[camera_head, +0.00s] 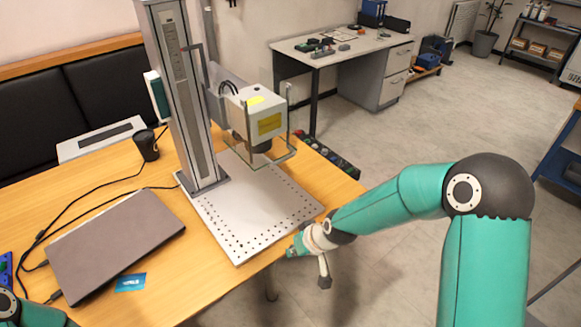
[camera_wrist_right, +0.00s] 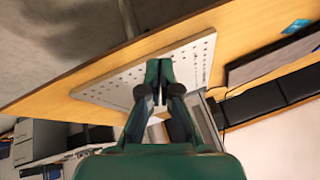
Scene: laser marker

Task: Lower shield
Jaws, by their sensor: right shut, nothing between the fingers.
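The laser marker (camera_head: 187,95) stands on the table as a tall grey column with a white laser head (camera_head: 252,112). A clear shield with a thin frame (camera_head: 292,152) surrounds the lower laser head, its bottom rim well above the perforated metal base plate (camera_head: 235,225). My right gripper (camera_head: 293,250) is at the plate's near right corner, below and apart from the shield. In the right wrist view its fingers (camera_wrist_right: 159,84) are together and empty, with the plate (camera_wrist_right: 112,90) behind them. I cannot tell whether they touch the plate. My left gripper is out of view.
A closed laptop (camera_head: 115,240), a blue card (camera_head: 130,283) and a black cup (camera_head: 147,145) are on the wooden table (camera_head: 190,290) left of the plate. Cables run there. A workbench (camera_head: 345,48) stands behind. The floor to the right is open.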

